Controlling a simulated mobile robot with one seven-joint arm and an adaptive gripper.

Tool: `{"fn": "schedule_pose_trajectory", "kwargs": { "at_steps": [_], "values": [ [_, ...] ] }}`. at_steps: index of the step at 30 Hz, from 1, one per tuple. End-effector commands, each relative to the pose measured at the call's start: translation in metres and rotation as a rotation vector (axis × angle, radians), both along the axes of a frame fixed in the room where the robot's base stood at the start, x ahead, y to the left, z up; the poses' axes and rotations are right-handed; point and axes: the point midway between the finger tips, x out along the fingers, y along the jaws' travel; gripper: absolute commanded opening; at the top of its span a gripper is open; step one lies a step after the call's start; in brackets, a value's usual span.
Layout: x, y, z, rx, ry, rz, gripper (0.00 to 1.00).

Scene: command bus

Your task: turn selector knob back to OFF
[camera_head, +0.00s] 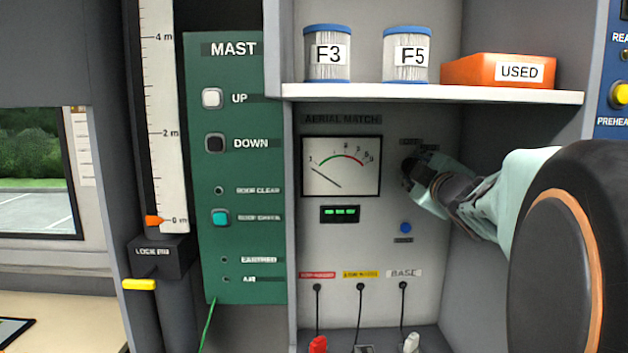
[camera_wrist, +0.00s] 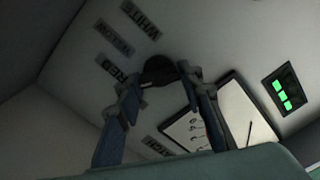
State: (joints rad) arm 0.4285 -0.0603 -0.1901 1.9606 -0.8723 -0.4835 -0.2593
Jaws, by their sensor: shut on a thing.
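The selector knob (camera_wrist: 160,69) is a dark round knob on the grey AERIAL MATCH panel (camera_head: 450,270), seen between my finger ends in the wrist view. My gripper (camera_head: 411,173) reaches it from the right and is shut on it; in the wrist view the two fingers (camera_wrist: 161,86) sit on either side of it. In the head view my gripper hides most of the knob. Tilted labels reading WHITE (camera_wrist: 140,19) and RED (camera_wrist: 112,68) lie beside it, with a blurred one between them. I cannot read an OFF label or tell where the knob points.
The needle meter (camera_head: 341,166) and a lit green display (camera_head: 340,214) are left of my gripper. A blue button (camera_head: 405,228) is below it. The shelf (camera_head: 430,94) above carries filters F3 (camera_head: 327,55) and F5 (camera_head: 407,55) and an orange USED box (camera_head: 498,71). Plugged cables hang lower down.

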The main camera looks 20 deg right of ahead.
Motion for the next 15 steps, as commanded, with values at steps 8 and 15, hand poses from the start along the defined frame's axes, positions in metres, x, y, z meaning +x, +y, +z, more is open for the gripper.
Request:
{"fn": "schedule_pose_trajectory", "kwargs": {
  "at_steps": [8, 15],
  "values": [
    [0.0001, 0.0007, -0.0013, -0.24, 0.056, 0.001, 0.1],
    [0.0002, 0.0012, -0.0005, -0.393, 0.096, 0.0, 0.1]
  ]
}}
